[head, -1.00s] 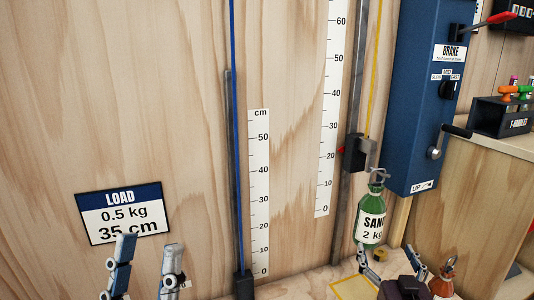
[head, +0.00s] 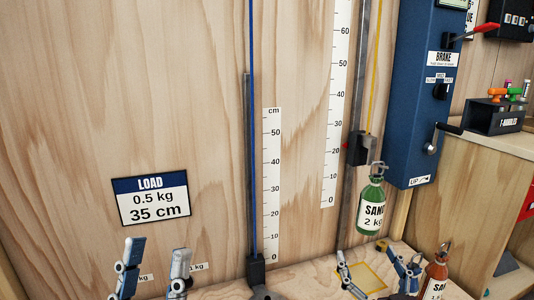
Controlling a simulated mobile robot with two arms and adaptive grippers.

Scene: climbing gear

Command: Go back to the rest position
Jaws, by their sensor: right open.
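My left gripper (head: 155,252) is at the lower left in the head view, its two fingers apart with nothing seen between them. It is below the load sign (head: 152,198), which reads 0.5 kg and 35 cm. My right gripper (head: 366,259) is at the lower right, its fingers spread, empty, below the green sand bottle (head: 371,210) marked 2 kg. The bottle hangs upright from the hook of the dark carriage (head: 358,147) on the right rail, clear of my fingers.
An orange-red bottle (head: 436,276) stands close to the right gripper. A yellow outlined square (head: 372,279) lies on the wooden shelf. A blue brake box (head: 425,120) with a crank and red lever is at right. A blue cord runs down the left rail beside a ruler (head: 271,190).

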